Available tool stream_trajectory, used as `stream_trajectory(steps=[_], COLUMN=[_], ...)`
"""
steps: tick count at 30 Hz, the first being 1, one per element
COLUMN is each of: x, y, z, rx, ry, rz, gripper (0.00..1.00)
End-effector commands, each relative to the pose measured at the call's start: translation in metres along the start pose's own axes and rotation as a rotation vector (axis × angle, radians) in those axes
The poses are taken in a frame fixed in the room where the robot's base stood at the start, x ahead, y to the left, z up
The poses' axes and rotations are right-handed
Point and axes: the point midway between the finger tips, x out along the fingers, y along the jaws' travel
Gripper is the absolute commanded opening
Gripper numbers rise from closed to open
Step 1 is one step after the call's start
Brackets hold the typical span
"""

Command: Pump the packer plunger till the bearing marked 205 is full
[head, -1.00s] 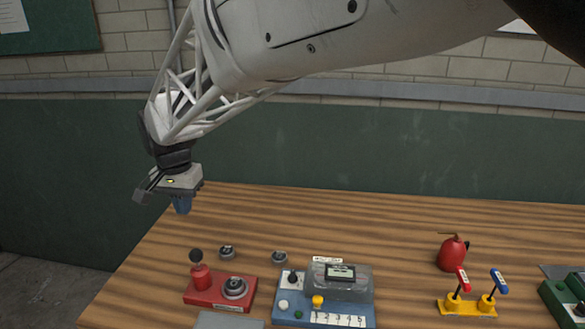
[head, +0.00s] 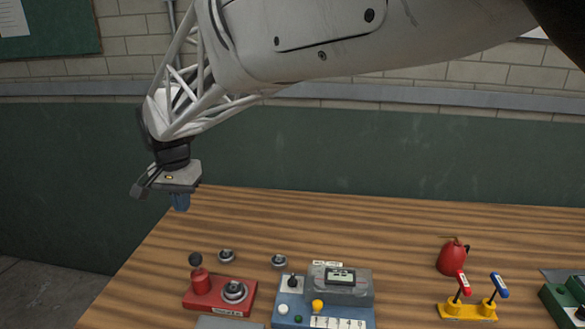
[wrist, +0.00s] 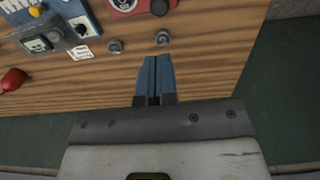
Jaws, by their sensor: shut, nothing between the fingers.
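The packer is a red base (head: 246,305) at the front left of the table, with a red plunger post (head: 201,282) topped by a black knob (head: 195,258). A bearing (head: 235,291) sits on its right part. Two more bearings lie loose behind it, a left one (head: 226,255) and a right one (head: 279,261). No 205 marking is legible on any bearing. My gripper (head: 181,206) is shut and empty, above the table's back left, behind and apart from the packer. Its blue fingers (wrist: 155,80) point at the bare wood in the wrist view, near the two loose bearings.
A blue device (head: 296,312) with a display, buttons and a yellow knob stands right of the packer. A red can (head: 452,258) and a yellow base (head: 467,310) with red and blue levers stand further right. The back of the table is clear.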

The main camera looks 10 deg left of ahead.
Motion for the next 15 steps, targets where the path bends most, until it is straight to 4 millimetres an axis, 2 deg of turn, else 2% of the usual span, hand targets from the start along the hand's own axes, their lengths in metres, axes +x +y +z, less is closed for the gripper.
stream_trajectory(steps=[8,15], x=[0.019,0.051], y=[0.0,0.0], z=[0.0,0.0], rx=[0.0,0.0], ry=[-0.002,-0.002], rz=[0.002,0.002], gripper=[0.0,0.0])
